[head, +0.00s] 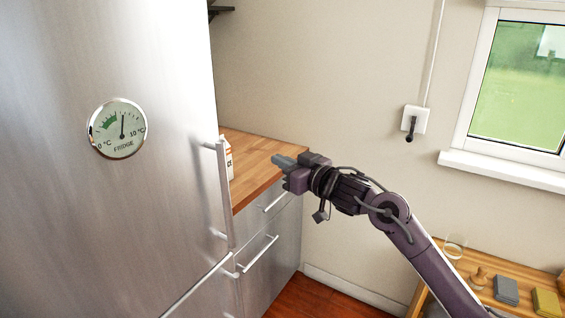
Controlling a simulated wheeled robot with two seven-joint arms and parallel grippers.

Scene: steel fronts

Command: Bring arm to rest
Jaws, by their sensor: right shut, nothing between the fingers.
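My right arm comes in from the lower right of the head view. Its gripper (281,161) points left and is shut and empty. It appears in front of the right end of the wooden counter, apart from the fridge handle to its left. Whether it is over the counter or nearer to me I cannot tell. My left gripper is out of view.
A steel fridge (60,210) with a dial thermometer (117,128) and a vertical handle (224,190) fills the left. A carton (228,158) stands on the counter (255,158), partly hidden. Steel drawers (275,255) are below. A wooden table (455,262) with small items is at lower right.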

